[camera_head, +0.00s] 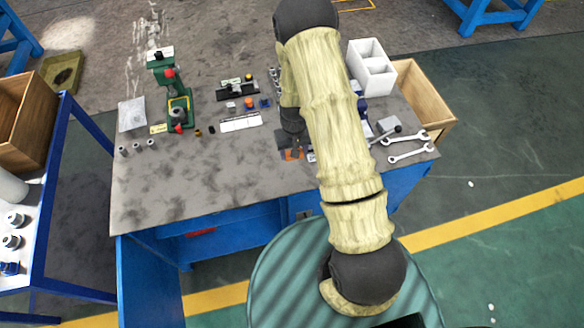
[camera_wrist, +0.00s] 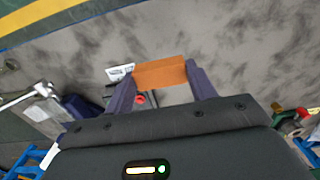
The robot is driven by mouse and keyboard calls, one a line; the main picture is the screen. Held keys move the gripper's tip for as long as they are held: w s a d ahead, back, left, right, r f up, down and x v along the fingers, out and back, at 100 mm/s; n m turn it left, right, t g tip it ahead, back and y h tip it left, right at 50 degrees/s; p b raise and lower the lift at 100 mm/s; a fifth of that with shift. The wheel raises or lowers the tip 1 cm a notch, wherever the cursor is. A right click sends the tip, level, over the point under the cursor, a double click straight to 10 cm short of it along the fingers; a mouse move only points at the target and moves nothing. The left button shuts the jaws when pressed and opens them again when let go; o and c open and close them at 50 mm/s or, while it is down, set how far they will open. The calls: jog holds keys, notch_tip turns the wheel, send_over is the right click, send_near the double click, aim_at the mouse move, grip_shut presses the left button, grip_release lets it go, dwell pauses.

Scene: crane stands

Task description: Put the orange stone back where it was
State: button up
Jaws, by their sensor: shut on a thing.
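The orange stone (camera_wrist: 160,72) is a rectangular block held crosswise between the two dark fingers of my gripper (camera_wrist: 159,82) in the wrist view. The fingers are shut on its two ends. In the head view, the stone shows as a small orange patch (camera_head: 293,155) by my gripper (camera_head: 291,147), over the grey workbench (camera_head: 210,180). My arm hides part of the bench there. I cannot tell the stone's exact height above the bench.
A green hand press (camera_head: 178,100) stands at the bench's left. A white plate (camera_head: 240,123), a black-based fixture (camera_head: 237,88) and small blocks lie mid-bench. A white bin (camera_head: 371,67) and wrenches (camera_head: 409,153) are at the right. The bench's front left is clear.

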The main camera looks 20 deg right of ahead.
dwell(0.3)
jog(key=b, duration=0.2)
jog(key=f+n+b, duration=0.1)
jog(key=b, duration=0.2)
jog(key=shift+w+a+f+n+b, duration=0.1)
jog(key=shift+a+f+n+b, duration=0.1)
jog(key=shift+n+b, duration=0.1)
jog(key=n+b, duration=0.1)
jog(key=b, duration=0.2)
jog(key=shift+f+b, duration=0.15)
jog(key=shift+b, duration=0.25)
jog(key=n+b, duration=0.1)
jog(key=b, duration=0.1)
jog(key=shift+d+b, duration=0.15)
jog(key=shift+b, duration=0.25)
jog(key=shift+s+r+n, duration=0.25)
jog(key=shift+r+n, duration=0.15)
jog(key=shift+n, duration=0.1)
send_over(294, 174)
jog(key=shift+f, duration=3.15)
jog(key=shift+s, duration=0.1)
jog(key=shift+f, duration=1.85)
